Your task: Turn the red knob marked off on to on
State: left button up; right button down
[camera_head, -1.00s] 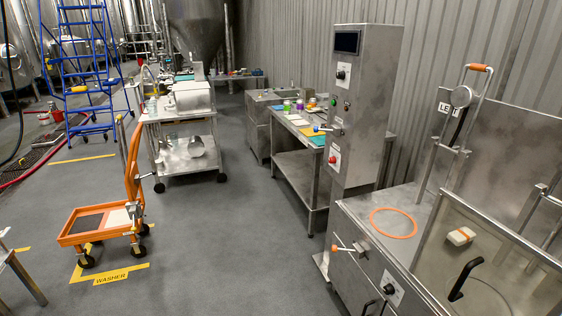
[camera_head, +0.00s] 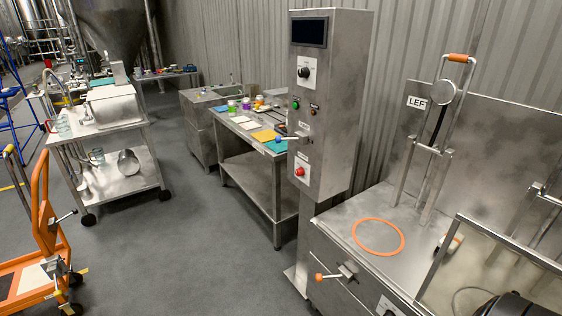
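A red knob (camera_head: 300,171) sits on a light plate low on the front of the tall steel control column (camera_head: 332,110). Its marking is too small to read, and I cannot tell which way it points. Above it on the same column are a black knob (camera_head: 304,72), a green button (camera_head: 295,101) and a lever with a blue tip (camera_head: 285,139). Neither of my grippers is in view, and nothing touches the red knob.
A steel bench with an orange ring (camera_head: 378,237) stands right of the column. An orange-tipped lever (camera_head: 330,275) sticks out of its front. A side table (camera_head: 265,165) is behind the column. An orange cart (camera_head: 25,285) is at left. Grey floor (camera_head: 180,260) is clear between.

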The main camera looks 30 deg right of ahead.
aim_at(300, 171)
jog(key=u, duration=0.05)
jog(key=i, duration=1.35)
jog(key=z, duration=3)
